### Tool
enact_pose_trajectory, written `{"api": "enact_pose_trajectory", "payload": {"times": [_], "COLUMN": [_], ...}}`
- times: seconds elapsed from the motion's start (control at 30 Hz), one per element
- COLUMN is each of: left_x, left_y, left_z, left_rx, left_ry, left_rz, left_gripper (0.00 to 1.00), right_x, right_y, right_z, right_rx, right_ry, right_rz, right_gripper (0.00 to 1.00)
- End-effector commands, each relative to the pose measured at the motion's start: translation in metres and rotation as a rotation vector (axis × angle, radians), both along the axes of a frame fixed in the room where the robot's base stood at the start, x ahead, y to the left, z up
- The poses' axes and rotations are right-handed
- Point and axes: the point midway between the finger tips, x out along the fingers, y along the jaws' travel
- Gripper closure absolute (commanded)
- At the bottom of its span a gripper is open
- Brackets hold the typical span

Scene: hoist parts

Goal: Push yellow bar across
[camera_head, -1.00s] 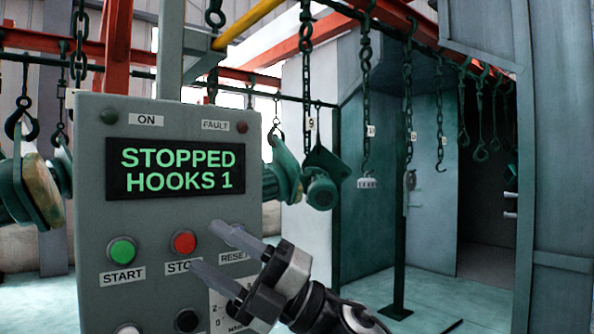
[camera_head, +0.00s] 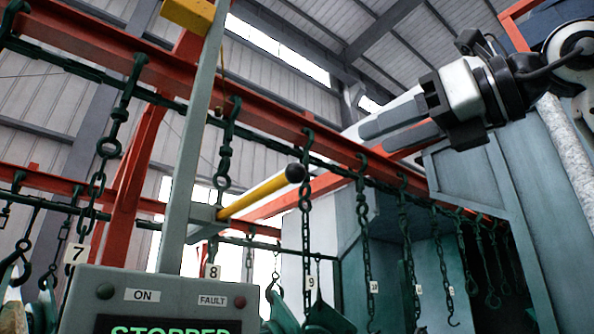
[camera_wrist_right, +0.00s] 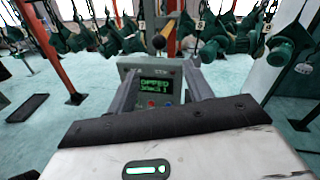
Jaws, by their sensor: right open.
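The yellow bar (camera_head: 255,195) sticks out to the right from a grey post in the head view and rises slightly to a black ball end (camera_head: 295,172). The bar's end also shows small, above the control panel, in the right wrist view (camera_wrist_right: 159,41). My right gripper (camera_head: 364,138) is raised at the upper right of the head view, its fingers pointing left. It looks open and empty. In the picture its fingertips lie to the right of and above the ball, apart from it. My left gripper is not in view.
The grey control panel (camera_head: 160,296) stands below the bar; its display reads STOPPED in part. Chains with hooks (camera_head: 306,225) hang from the rail behind, close to the ball in the picture. A red beam (camera_head: 270,120) crosses behind. A grey booth stands at right.

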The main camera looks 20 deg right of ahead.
Motion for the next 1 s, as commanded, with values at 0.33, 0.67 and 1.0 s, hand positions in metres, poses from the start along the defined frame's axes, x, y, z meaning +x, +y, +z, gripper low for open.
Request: {"api": "enact_pose_trajectory", "payload": {"times": [0.33,0.67,1.0], "left_x": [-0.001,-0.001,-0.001], "left_y": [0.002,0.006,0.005], "left_z": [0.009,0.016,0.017], "left_rx": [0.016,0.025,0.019], "left_ry": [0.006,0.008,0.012], "left_rz": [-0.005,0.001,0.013], "left_gripper": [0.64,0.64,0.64], "right_x": [0.057,0.112,0.132], "right_y": [0.036,0.069,0.081], "right_z": [0.002,0.001,0.0], "right_rx": [-0.003,-0.002,0.0], "right_ry": [0.004,0.004,0.001], "right_rz": [0.005,0.006,0.006], "right_gripper": [0.49,0.49,0.49]}}
